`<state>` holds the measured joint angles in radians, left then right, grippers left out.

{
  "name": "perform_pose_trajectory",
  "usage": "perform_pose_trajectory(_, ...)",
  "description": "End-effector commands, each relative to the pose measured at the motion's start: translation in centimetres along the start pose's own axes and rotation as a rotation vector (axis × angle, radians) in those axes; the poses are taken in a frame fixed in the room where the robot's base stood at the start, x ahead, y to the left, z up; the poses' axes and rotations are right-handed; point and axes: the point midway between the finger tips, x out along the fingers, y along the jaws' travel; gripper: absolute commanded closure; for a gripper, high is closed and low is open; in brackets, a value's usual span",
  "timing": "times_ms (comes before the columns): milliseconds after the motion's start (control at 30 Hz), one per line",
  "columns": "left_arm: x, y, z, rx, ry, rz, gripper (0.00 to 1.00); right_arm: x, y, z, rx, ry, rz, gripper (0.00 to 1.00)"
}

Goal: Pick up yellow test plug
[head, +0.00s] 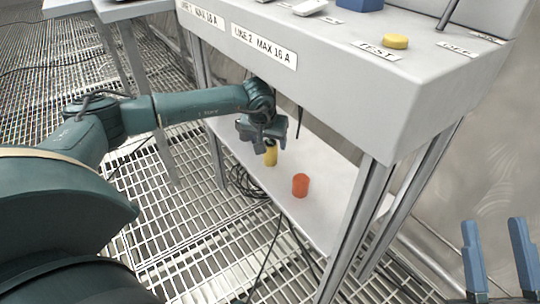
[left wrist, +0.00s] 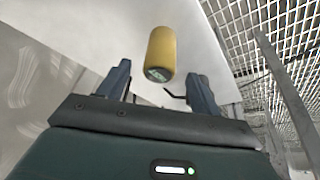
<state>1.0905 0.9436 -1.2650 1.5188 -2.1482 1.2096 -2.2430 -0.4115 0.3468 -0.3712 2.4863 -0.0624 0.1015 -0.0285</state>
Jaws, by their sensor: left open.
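The yellow test plug (head: 271,156) is a small yellow cylinder on the lower white shelf, upright in the head view and partly hidden behind my left gripper (head: 268,137). In the left wrist view the plug (left wrist: 162,50) lies just ahead of my left gripper (left wrist: 160,78), roughly in line with the gap between its two fingers. The left gripper is open and empty. Whether a finger touches the plug I cannot tell. My right gripper (head: 496,224) is open and empty at the lower right of the head view, far from the plug.
An orange-red cylinder (head: 300,185) stands on the shelf (head: 318,212), right of the plug. The grey bench (head: 335,100) overhangs it; its top bears a round yellow piece (head: 395,41) by a TEST label. Bench legs (head: 357,235) and dark cables (head: 245,183) are close by.

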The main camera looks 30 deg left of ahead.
Motion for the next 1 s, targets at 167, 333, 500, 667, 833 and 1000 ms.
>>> perform_pose_trajectory(167,2.7,0.0,-0.6,-0.001,-0.001,0.000,0.35,0.5,0.5,-1.4,-0.089,0.141,-0.015,0.64)
perform_pose_trajectory(333,3.5,0.0,-0.7,0.000,0.000,0.001,0.35,0.8,0.7,-2.6,-0.132,0.206,-0.023,0.64)
perform_pose_trajectory(500,3.4,0.0,-0.8,0.000,0.000,0.001,0.35,0.9,0.7,-2.8,-0.134,0.209,-0.023,0.64)
perform_pose_trajectory(667,3.4,0.0,-0.8,0.000,0.000,0.001,0.44,0.9,0.7,-2.8,-0.133,0.208,-0.023,0.64)
perform_pose_trajectory(833,3.4,0.0,-0.7,0.000,0.000,0.001,0.58,0.9,0.7,-2.8,-0.133,0.208,-0.023,0.64)
perform_pose_trajectory(1000,3.4,0.0,-0.7,-0.001,-0.001,0.000,0.72,0.9,0.7,-2.8,-0.133,0.208,-0.023,0.64)
